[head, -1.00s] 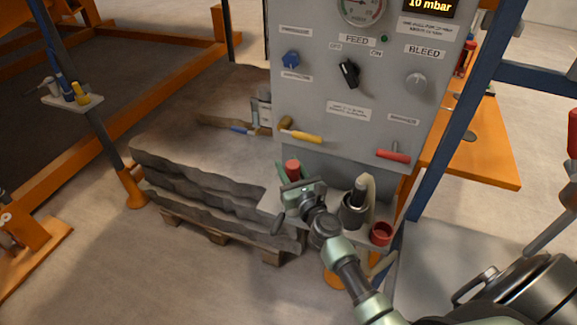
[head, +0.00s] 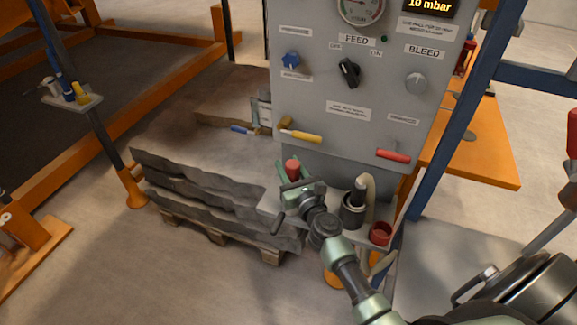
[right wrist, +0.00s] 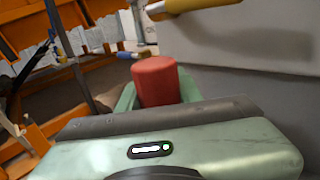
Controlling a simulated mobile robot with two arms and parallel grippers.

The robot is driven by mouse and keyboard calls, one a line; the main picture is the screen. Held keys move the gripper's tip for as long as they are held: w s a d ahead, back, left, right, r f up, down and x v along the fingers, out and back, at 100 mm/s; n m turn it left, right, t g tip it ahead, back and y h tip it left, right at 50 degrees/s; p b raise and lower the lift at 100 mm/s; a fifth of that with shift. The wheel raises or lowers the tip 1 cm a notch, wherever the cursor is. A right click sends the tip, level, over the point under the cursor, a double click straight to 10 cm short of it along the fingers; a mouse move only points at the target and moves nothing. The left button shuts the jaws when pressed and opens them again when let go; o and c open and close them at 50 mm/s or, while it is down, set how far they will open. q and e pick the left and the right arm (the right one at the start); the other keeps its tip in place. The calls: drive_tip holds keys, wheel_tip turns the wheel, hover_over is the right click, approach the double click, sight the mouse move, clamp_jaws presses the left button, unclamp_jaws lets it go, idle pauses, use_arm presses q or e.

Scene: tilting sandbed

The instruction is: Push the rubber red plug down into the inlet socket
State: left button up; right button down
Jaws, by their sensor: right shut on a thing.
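The red rubber plug (head: 292,168) is upright between the green fingers of my right gripper (head: 293,176), in front of the grey panel's lower edge. In the right wrist view the plug (right wrist: 156,82) stands above the gripper body, with a green finger showing behind it. The right gripper is shut on it. I cannot tell which fitting is the inlet socket; anything directly below the plug is hidden by the gripper. My left gripper is not in view.
The grey control panel (head: 345,130) rises just behind the gripper, with yellow (head: 302,137) and red (head: 393,155) handles. Right of the gripper, a grey holder (head: 352,212) with a black-tipped tool and a red cup (head: 381,234) stand on the shelf. Grey wavy slabs (head: 205,195) lie left.

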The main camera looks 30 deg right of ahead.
drive_tip(key=shift+f+b, duration=2.15)
drive_tip(key=shift+f, duration=0.05)
drive_tip(key=c, duration=0.9)
unclamp_jaws()
drive_tip(key=shift+s, duration=0.1)
drive_tip(key=s, duration=0.7)
drive_tip(key=shift+s+a, duration=0.3)
drive_tip(key=shift+a, duration=0.05)
